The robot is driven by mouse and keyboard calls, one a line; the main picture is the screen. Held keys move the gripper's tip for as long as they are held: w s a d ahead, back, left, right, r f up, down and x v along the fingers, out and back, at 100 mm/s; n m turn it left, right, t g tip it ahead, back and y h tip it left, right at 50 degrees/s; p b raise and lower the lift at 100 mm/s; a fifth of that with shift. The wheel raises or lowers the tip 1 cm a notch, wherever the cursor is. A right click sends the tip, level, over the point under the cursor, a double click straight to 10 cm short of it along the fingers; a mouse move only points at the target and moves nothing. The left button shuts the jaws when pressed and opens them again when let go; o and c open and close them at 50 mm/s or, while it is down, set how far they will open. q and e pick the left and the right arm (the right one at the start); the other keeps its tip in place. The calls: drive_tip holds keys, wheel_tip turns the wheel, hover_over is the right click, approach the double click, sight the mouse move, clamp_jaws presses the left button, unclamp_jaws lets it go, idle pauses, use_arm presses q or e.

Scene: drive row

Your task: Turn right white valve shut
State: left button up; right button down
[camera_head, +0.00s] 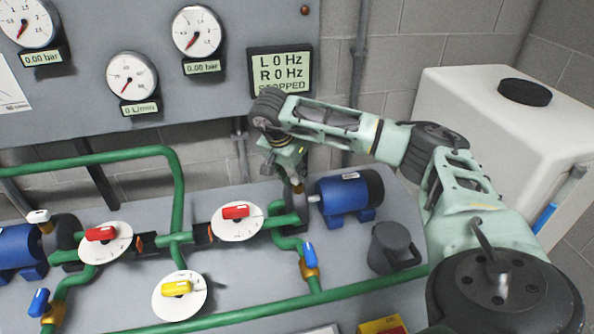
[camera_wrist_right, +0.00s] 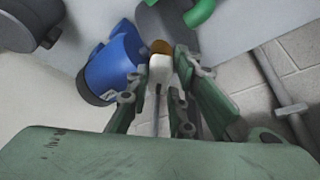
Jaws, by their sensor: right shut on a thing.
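The handle's exact angle is hard to tell. The left white valve (camera_head: 38,216) sits on the left pump at the left edge. My left gripper is not in view.
The blue right motor (camera_head: 345,196) and a dark grey jug (camera_head: 394,249) stand close to my right arm. Blue (camera_head: 310,254), red (camera_head: 236,212) and yellow (camera_head: 177,289) valves sit on green pipes. The display (camera_head: 281,73) reads L 0 Hz, R 0 Hz, STOPPED.

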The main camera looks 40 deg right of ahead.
drive_tip(key=m, duration=0.2)
drive_tip(key=m+g+p, duration=0.1)
drive_tip(key=m+g, duration=0.1)
drive_tip(key=m, duration=0.1)
drive_tip(key=shift+w+r+m, duration=0.1)
drive_tip(key=shift+w+m, duration=0.2)
drive_tip(key=shift+w, duration=0.05)
drive_tip(key=shift+w+m+g+p, duration=0.1)
drive_tip(key=shift+m+g+p, duration=0.5)
drive_tip(key=shift+m, duration=0.9)
drive_tip(key=c, duration=1.6)
unclamp_jaws()
drive_tip(key=shift+o, duration=0.2)
drive_tip(key=v, duration=1.2)
drive_tip(key=shift+d, duration=0.2)
